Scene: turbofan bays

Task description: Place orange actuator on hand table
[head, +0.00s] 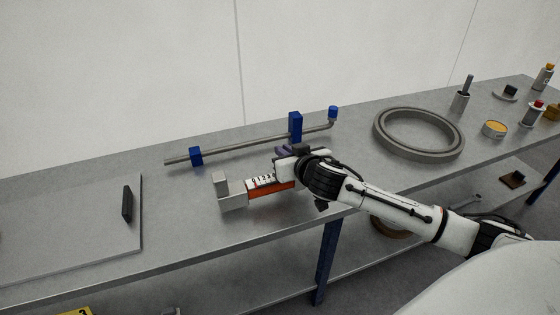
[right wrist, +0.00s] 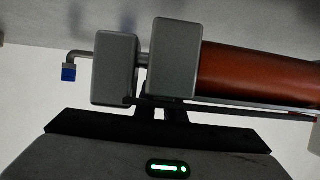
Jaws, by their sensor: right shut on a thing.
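The orange actuator (head: 270,193) has an orange body, a white label with digits on its upper side and a grey block at its left end. My right gripper (head: 289,170) is shut on the actuator near its right end in the head view. The right wrist view shows the orange body (right wrist: 255,78) and grey blocks close above the gripper's palm; the fingertips are largely hidden. The actuator is over the grey table (head: 190,235), near its front edge; I cannot tell whether it touches the top. My left gripper is not in view.
A pipe with blue fittings (head: 250,146) lies behind the actuator. A grey ring (head: 420,132) lies to the right, with several small parts beyond. A grey plate (head: 75,225) with a black handle (head: 127,204) is at left. The table between plate and actuator is clear.

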